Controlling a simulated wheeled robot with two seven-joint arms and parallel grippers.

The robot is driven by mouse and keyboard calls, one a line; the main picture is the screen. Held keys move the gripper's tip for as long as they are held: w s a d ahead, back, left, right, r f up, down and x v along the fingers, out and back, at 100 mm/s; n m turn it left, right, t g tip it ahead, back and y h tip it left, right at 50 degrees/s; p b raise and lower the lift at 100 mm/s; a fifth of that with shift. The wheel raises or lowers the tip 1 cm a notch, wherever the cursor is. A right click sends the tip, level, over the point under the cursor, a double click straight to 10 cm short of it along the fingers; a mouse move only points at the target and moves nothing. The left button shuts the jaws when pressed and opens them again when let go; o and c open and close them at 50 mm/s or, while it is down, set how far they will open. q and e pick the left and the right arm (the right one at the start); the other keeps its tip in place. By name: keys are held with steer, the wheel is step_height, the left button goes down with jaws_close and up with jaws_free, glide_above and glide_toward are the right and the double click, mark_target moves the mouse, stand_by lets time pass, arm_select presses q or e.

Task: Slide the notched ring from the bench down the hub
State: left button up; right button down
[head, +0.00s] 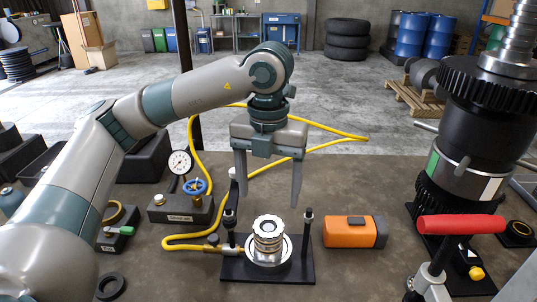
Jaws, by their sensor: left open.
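A silver, stepped hub (267,240) stands upright in a fixture on a black base plate (236,270), between two dark posts. Its pale top has a notched edge; I cannot tell whether that is a separate ring. My left gripper (269,200) points down above the hub, its two fingers open, spread wide and empty. A dark ring (110,287) lies flat on the bench at the lower left; I cannot make out notches on it. My right gripper is not in view.
An orange and black block (350,232) lies right of the fixture. A gauge (180,163) and blue valve (195,187) stand left, with a yellow hose (187,240) looping behind. A large black geared assembly (470,150) and red handle (460,224) fill the right. Bench behind the orange block is clear.

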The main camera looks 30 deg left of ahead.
arm_select(q)
step_height(320, 180, up, 9)
steer(key=b, duration=0.1)
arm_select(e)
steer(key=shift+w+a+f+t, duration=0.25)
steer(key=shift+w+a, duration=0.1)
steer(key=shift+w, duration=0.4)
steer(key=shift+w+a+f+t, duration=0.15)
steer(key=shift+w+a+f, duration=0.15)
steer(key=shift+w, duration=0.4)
arm_select(q)
steer(key=shift+r, duration=0.15)
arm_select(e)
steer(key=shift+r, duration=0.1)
arm_select(q)
step_height(320, 180, up, 7)
steer(key=p, duration=0.5)
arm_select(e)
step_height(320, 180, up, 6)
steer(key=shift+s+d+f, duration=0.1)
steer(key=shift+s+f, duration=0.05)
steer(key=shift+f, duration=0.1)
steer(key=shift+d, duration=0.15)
